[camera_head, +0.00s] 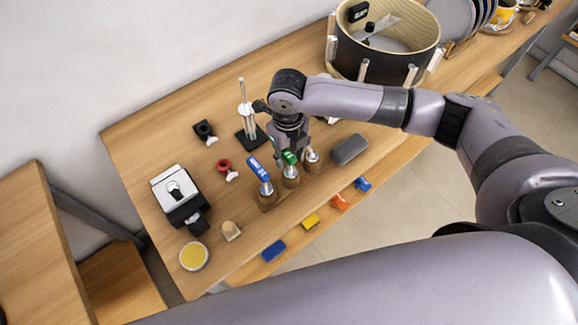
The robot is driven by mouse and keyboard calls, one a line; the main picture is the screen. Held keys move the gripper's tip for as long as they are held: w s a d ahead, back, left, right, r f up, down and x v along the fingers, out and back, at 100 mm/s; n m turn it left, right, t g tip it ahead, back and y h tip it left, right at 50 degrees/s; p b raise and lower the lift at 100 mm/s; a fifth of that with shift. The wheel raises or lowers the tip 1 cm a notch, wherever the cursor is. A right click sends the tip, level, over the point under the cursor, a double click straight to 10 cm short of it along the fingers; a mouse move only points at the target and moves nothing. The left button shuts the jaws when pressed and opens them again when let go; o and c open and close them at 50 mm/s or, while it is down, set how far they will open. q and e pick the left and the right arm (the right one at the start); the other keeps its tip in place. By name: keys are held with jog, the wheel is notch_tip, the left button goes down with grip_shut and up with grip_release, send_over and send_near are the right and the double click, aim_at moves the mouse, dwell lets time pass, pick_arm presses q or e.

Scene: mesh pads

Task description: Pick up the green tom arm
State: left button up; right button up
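The green tom arm (289,158) stands upright in a wooden holder (268,203) near the table's front edge, between a blue-topped piece (259,169) on its left and a metal-ended piece (311,156) on its right. My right gripper (289,149) points down directly over the green top, with its fingers close around or beside it. The fingers partly hide the top, and I cannot tell whether they touch it or are closed. My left gripper is not in view.
A grey case (350,149) lies right of the holder. A metal stand (248,130) rises close behind my gripper. A drum shell (382,62) stands at the back right. Blue, yellow and orange blocks lie along the front.

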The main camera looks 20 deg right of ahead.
grip_shut()
dwell(0.6)
